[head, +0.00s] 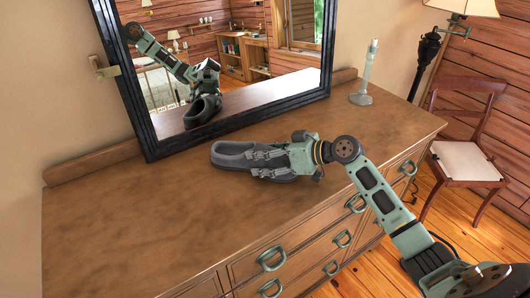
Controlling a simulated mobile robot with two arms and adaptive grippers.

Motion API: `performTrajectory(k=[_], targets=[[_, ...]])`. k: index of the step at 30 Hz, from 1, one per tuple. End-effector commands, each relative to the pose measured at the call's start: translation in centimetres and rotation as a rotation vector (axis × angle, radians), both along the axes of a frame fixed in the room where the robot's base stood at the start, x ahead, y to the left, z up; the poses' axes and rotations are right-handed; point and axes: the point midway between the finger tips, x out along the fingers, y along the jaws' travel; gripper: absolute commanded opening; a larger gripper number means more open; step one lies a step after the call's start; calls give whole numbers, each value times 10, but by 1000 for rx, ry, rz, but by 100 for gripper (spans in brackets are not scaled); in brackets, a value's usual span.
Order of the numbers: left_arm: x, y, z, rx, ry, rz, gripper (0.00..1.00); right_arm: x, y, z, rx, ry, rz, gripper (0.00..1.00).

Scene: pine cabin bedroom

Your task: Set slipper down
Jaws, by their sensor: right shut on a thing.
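A dark grey slipper (231,149) is at the middle of the wooden dresser top (130,230), just in front of the mirror. Its open heel end points left. My right gripper (262,163) comes in from the right and is shut on the slipper near its middle. The slipper appears to be at or very close to the dresser top; I cannot tell whether its sole touches. The slipper and my arm also show as a reflection in the mirror. My left gripper is not in view.
A black-framed mirror (152,140) stands at the back of the dresser. A candle holder (361,98) stands at the back right. A chair (465,160) and a floor lamp (428,50) are to the right. The dresser's left part is bare.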

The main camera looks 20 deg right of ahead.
Motion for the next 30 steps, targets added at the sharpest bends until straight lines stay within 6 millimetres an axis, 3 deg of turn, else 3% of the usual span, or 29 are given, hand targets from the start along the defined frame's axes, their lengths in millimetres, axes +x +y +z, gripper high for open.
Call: performTrajectory(k=[5,6,13,24,30], targets=[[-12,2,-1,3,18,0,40,0,0,0,0,-2,-1,38],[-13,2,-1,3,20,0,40,0,0,-1,0,-1,-1,68],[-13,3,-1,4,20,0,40,0,0,-1,0,-2,-1,88],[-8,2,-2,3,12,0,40,-1,-2,0,0,-2,-1,88],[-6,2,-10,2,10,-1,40,-20,-19,7,-4,-1,-1,88]])
